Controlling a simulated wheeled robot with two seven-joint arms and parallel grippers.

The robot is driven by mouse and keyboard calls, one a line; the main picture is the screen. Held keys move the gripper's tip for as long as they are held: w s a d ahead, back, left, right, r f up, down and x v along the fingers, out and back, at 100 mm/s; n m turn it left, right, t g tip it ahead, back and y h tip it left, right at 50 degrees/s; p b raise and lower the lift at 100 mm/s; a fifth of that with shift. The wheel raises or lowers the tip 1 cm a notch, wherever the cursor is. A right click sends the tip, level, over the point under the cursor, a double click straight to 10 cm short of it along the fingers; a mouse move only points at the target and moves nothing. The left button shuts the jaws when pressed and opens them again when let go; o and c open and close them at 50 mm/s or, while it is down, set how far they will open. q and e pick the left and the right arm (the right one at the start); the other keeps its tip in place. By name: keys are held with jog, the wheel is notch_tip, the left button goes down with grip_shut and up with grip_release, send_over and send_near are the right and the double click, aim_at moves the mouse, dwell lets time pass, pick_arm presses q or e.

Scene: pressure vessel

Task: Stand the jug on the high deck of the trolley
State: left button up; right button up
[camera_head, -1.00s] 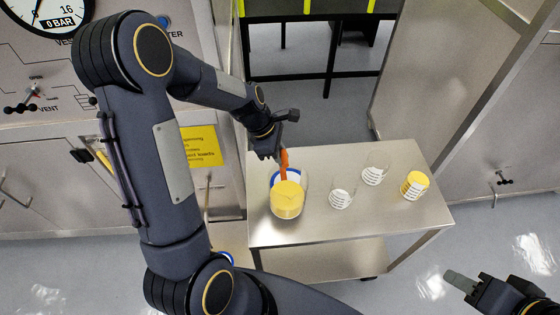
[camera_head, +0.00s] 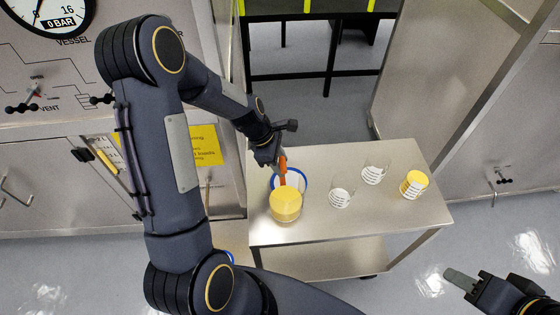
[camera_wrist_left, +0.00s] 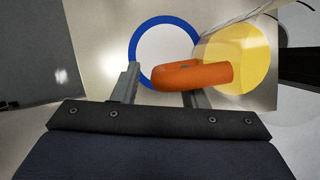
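The jug (camera_head: 286,206) is clear with yellow contents and an orange handle (camera_head: 282,166). It appears upright at the left end of the trolley's high deck (camera_head: 330,225), overlapping the front of a blue-ringed white disc (camera_head: 300,179); contact with the deck is unclear. My left gripper (camera_head: 272,160) is at the handle. In the left wrist view its fingers (camera_wrist_left: 162,88) are apart. The handle (camera_wrist_left: 195,75) covers the right finger's tip, with a gap to the left finger. The yellow contents (camera_wrist_left: 237,57) overlap the disc's right edge. My right gripper (camera_head: 462,282) is clear of the trolley; its opening is unclear.
Two clear beakers (camera_head: 341,197) (camera_head: 375,173) and a yellow-filled beaker (camera_head: 414,185) stand right of the jug. A lower deck (camera_head: 325,258) lies beneath. A panelled vessel front with a gauge (camera_head: 50,15) is at left. The deck's front right is bare.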

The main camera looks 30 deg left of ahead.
pick_arm(q)
jog(key=s+a+r+m+t, duration=0.1)
jog(key=s+r+m, duration=0.15)
jog(key=r, duration=0.55)
jog(key=s+a+r+m, duration=0.2)
jog(key=s+r, duration=0.2)
jog(key=r, duration=0.5)
jog(key=s+d+r+m+t, duration=0.1)
jog(key=s+d+m, duration=0.1)
jog(key=s+m, duration=0.5)
jog(key=s+d+r+m+t, duration=0.1)
jog(key=s+d+m+t, duration=0.1)
jog(key=s+m, duration=0.6)
jog(key=shift+d+r+y, duration=0.15)
jog(key=shift+d+y, duration=0.15)
jog(key=shift+d, duration=0.55)
jog(key=shift+m, duration=0.25)
